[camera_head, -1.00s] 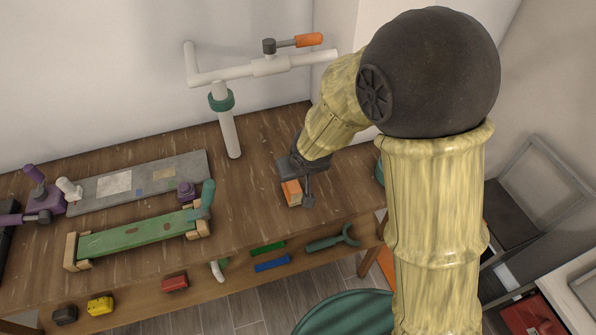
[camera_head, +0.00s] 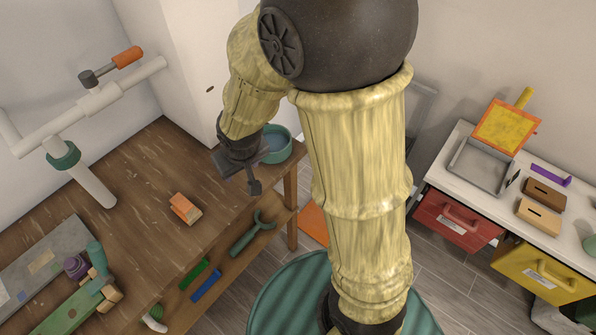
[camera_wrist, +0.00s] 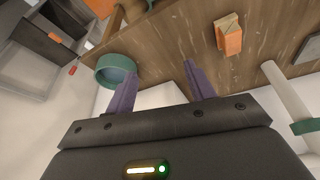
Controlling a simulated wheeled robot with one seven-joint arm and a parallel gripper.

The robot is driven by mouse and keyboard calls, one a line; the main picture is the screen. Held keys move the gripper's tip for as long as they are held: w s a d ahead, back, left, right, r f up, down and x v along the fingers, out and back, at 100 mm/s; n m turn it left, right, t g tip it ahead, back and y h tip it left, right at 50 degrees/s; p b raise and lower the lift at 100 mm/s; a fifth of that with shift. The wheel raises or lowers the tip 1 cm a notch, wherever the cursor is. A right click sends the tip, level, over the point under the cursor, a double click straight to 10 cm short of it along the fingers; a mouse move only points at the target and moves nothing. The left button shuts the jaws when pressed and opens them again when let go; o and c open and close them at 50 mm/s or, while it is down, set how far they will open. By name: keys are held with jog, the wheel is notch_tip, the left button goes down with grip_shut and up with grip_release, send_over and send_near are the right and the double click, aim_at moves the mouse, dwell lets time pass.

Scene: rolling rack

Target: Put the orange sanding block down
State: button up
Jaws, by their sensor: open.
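The orange sanding block (camera_head: 185,208) lies on the brown wooden workbench (camera_head: 150,170), near its front edge in the head view. It has an orange body and a paler wood-coloured part. It also shows in the wrist view (camera_wrist: 229,37), above and to the right of the fingers. My gripper (camera_head: 252,176) is to the right of the block, apart from it, beside the teal bowl. In the wrist view my gripper (camera_wrist: 158,80) has its two purple fingers wide apart with nothing between them.
A teal bowl (camera_head: 277,147) stands at the bench's right end, close to my gripper. A white pipe stand (camera_head: 90,180) with a green collar rises at the left. A green clamped piece (camera_head: 65,312) lies front left. The bench around the block is clear.

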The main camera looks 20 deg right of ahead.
jog(key=s+d+r+m+g, duration=0.1)
jog(key=s+d+r+m, duration=0.1)
jog(key=s+d, duration=0.5)
jog(key=d+m, duration=0.1)
jog(key=d, duration=0.3)
jog(key=shift+s+d+h, duration=0.25)
jog(key=shift+s+h, duration=0.15)
dwell(0.3)
